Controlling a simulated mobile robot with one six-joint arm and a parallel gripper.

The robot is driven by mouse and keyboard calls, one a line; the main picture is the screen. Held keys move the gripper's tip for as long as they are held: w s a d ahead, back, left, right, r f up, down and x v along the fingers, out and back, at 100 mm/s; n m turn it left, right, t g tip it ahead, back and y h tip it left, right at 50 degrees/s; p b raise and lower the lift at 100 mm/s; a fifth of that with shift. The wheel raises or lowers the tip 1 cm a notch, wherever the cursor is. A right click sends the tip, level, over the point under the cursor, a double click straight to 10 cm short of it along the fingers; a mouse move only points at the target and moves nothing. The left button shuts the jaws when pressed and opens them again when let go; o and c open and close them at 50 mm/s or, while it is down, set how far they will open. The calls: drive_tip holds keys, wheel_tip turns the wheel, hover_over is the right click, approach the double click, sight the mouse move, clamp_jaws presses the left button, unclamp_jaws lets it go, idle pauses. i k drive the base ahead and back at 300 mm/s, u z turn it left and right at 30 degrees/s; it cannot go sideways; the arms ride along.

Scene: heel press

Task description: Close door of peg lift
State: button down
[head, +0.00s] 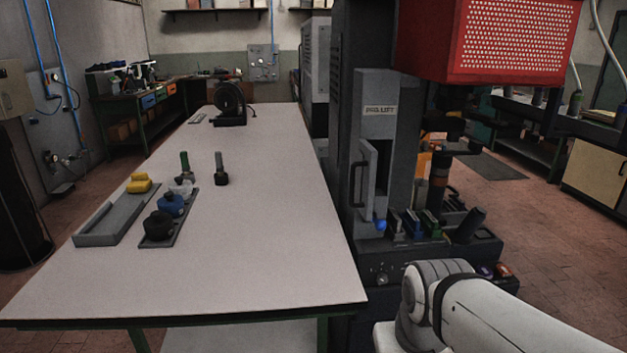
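The peg lift (379,90) is a tall grey housing with a label reading "PEG LIFT", standing just right of the table. Its narrow grey door (369,165) stands open, swung out toward the table side. A dark upright handle (357,185) is on the door's face. A dark opening shows to the right of the door. A small blue ball-like thing (380,224) sits low in or by that opening; I cannot tell which. My white arm reaches into the bottom right corner, and my gripper is outside the picture.
A long pale table (260,250) fills the left, with a grey tray (100,232), a dark rack (178,233) and several small tools. A red perforated box (430,50) hangs above right. Several coloured pieces (430,222) stand on the machine base right of the door.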

sight(366, 163)
drive_tip(key=u, duration=0.1)
drive_tip(key=i, duration=1)
drive_tip(key=u, duration=0.05)
